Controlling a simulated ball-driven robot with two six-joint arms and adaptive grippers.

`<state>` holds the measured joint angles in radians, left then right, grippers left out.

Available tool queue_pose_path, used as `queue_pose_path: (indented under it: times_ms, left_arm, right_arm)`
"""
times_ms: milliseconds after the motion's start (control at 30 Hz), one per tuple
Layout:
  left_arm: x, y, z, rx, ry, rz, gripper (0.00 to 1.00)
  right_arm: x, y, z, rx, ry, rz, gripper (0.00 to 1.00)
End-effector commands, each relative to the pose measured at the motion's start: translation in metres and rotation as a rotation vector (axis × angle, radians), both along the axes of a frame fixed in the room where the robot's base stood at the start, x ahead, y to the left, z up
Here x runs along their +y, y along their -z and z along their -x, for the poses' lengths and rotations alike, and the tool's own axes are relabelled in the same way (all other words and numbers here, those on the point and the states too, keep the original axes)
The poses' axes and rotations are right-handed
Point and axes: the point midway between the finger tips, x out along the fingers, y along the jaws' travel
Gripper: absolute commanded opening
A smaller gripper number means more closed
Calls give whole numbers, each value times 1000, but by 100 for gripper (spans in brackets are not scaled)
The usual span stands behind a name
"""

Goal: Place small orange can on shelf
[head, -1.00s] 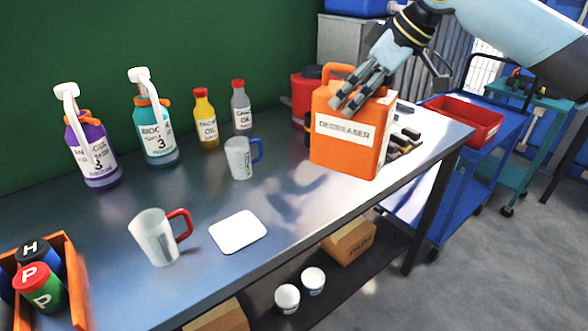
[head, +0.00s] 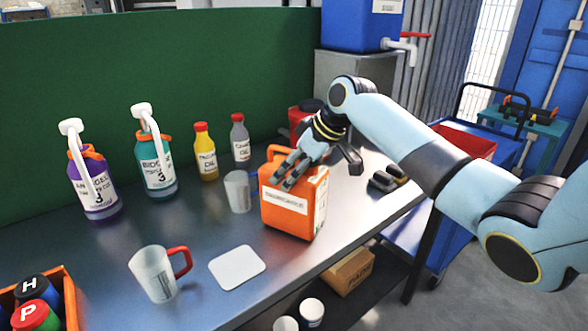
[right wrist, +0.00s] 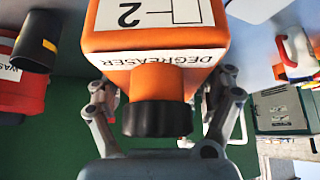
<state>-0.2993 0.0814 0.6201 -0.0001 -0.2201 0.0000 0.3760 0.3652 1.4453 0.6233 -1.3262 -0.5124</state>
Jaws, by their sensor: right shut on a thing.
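A dark lower shelf (head: 378,308) shows under the bench. My left gripper is out of view.
A clear mug (head: 238,190) stands close left of the can. A red-handled mug (head: 152,275) and white pad (head: 237,267) are nearer. The lower shelf holds a cardboard box (head: 350,270) and white jars (head: 312,311). A blue cart (head: 425,245) stands right.

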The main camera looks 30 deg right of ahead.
Motion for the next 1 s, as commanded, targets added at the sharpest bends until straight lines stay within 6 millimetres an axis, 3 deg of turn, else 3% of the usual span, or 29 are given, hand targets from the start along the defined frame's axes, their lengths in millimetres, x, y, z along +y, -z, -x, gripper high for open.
queue_pose_path:
  times_ms: [367,400,533,833,1000]
  left_arm:
    - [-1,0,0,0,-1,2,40]
    - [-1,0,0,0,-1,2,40]
    - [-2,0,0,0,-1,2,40]
    - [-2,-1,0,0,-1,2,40]
    - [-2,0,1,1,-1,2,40]
  right_arm:
    - [0,4,-1,-4,0,-1,25]
    - [0,6,0,-1,0,0,84]
    - [0,6,0,-1,0,0,100]
    - [0,3,0,-1,1,0,100]
    - [-7,-15,10,-4,0,3,100]
